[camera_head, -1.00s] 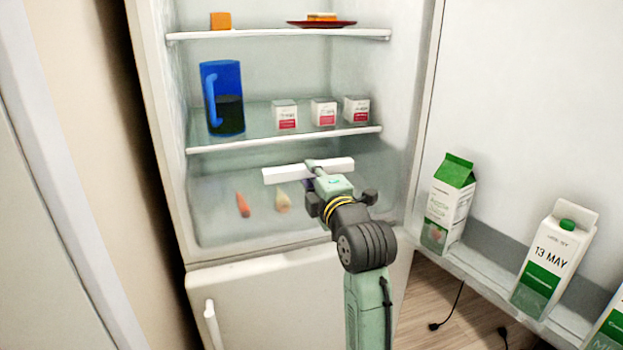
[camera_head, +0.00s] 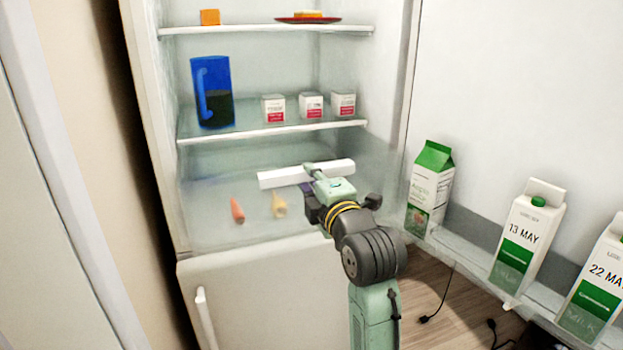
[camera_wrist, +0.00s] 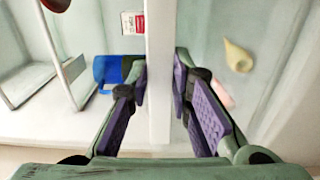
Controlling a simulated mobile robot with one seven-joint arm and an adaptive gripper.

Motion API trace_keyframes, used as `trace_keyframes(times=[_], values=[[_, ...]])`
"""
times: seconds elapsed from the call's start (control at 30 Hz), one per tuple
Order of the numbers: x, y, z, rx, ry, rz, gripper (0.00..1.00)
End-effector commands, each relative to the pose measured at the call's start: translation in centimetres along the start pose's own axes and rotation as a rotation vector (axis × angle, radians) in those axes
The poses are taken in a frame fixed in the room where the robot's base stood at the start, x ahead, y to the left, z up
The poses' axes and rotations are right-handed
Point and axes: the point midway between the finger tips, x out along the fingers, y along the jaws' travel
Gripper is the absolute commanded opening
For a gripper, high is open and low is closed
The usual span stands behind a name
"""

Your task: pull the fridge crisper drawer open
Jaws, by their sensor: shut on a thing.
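The clear crisper drawer (camera_head: 210,225) sits at the bottom of the open fridge compartment and appears slid partly out. Its long white handle bar (camera_head: 275,178) runs across the front and also shows between the fingers in the wrist view (camera_wrist: 160,30). My gripper (camera_head: 313,179) is shut on the handle, right of its middle. In the wrist view my gripper (camera_wrist: 160,80) has one purple-padded finger on each side of the bar. An orange carrot (camera_head: 237,210) and a pale yellow vegetable (camera_head: 279,205) lie inside the drawer. My gripper hides part of the drawer front.
Above, shelves hold a blue pitcher (camera_head: 212,92), three small cartons including a left one (camera_head: 274,109), an orange block (camera_head: 210,17) and a dark red plate (camera_head: 308,20). The open fridge door at right carries several tall cartons (camera_head: 430,190). A lower door (camera_head: 255,290) is shut.

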Motion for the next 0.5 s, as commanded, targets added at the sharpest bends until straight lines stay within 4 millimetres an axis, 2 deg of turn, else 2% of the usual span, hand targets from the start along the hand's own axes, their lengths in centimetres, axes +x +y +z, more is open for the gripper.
trace_keyframes(times=[0.03, 0.27, 0.5], values=[[0.16, -0.54, 0.04, 0.003, 0.001, -0.014, 0.21], [0.11, -0.37, 0.03, 0.002, 0.0, -0.009, 0.37], [0.06, -0.18, 0.02, 0.001, 0.0, -0.005, 0.37]])
